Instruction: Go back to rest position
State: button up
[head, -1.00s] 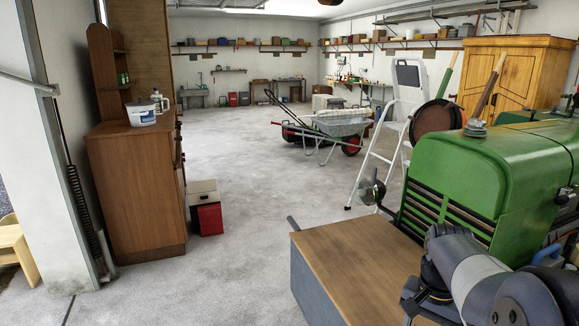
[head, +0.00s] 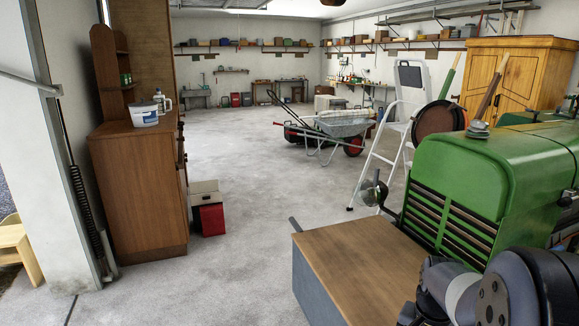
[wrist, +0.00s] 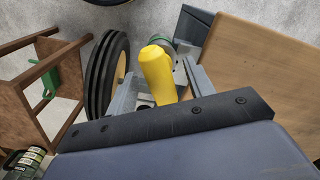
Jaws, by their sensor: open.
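My gripper (wrist: 160,78) shows in the wrist view with its two grey fingers apart. A yellow object (wrist: 157,70), perhaps a bottle, shows between the fingers; I cannot tell how far beyond them it lies, and its lower part is hidden by the gripper's dark bar. In the head view only links of my arm show at the bottom right corner, in front of the green tractor (head: 475,190). The gripper itself is not visible there.
A wooden-topped box (head: 365,265) stands close in front of the tractor. The wrist view shows a black-ribbed tyre (wrist: 108,75) and a brown wooden stool (wrist: 40,100) with a green item. A wheelbarrow (head: 340,127) and stepladder (head: 385,150) stand farther back. Open floor (head: 250,200) lies left of centre.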

jog(key=shift+f, duration=0.1)
jog(key=shift+f+b, duration=0.15)
jog(key=shift+b, duration=0.15)
notch_tip(320, 180, up, 11)
jog(key=shift+f+p, duration=0.2)
jog(key=shift+p, duration=0.1)
notch_tip(320, 180, down, 10)
jog(key=shift+f, duration=0.2)
notch_tip(320, 180, up, 6)
jog(key=p, duration=0.4)
jog(key=shift+r, duration=0.2)
jog(key=shift+a, duration=0.1)
